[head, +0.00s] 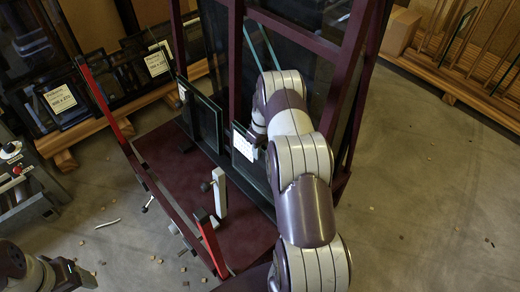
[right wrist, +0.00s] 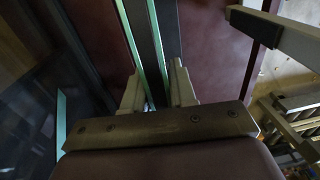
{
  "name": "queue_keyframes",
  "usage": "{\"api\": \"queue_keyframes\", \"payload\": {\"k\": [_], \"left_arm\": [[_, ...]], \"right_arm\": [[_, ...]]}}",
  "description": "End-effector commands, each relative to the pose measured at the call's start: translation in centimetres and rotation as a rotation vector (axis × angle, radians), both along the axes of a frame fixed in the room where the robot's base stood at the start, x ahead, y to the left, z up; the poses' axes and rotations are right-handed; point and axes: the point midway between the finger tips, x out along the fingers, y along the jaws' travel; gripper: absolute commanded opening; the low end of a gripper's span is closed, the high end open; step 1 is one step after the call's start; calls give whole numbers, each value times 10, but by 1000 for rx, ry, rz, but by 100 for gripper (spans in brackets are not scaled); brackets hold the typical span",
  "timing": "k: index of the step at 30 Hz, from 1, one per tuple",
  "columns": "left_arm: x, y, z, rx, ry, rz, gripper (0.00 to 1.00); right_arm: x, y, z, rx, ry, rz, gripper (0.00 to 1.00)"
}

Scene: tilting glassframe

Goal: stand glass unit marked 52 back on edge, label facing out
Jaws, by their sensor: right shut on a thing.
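A dark glass unit (head: 256,180) with pale green edges and a white label (head: 243,143) stands on edge against the maroon frame. The label faces out to the left; its number is too small to read. My right gripper (head: 257,138) is at its upper part, beside the label, partly hidden by my arm. In the right wrist view, the two fingers of my right gripper (right wrist: 157,88) are on either side of the unit's edge (right wrist: 146,40), shut on it. My left gripper (head: 80,276) is at the lower left, away from the glass; its jaws are unclear.
A smaller glass pane (head: 203,118) stands to the left on the maroon base (head: 165,160). A red-tipped bar (head: 110,105) and a pale upright clamp (head: 220,192) stand at the base's front. Labelled panes (head: 60,100) lean at the back left. Floor at right (head: 430,190) is clear.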

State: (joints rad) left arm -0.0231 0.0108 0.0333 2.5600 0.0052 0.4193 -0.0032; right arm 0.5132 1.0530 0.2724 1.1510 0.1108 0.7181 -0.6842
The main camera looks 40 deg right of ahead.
Motion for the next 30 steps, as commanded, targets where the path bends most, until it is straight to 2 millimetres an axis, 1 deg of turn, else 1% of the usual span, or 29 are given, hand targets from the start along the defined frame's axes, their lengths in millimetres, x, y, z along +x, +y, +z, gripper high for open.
{"api": "queue_keyframes", "payload": {"k": [1,14,30], "left_arm": [[0,0,1,0,0,0,71],[0,0,1,0,0,0,71],[0,0,-4,0,0,0,71]], "right_arm": [[2,-1,3,-3,-5,0,0],[2,-1,3,-3,-5,0,0],[2,-1,-3,-3,-5,0,0]]}}
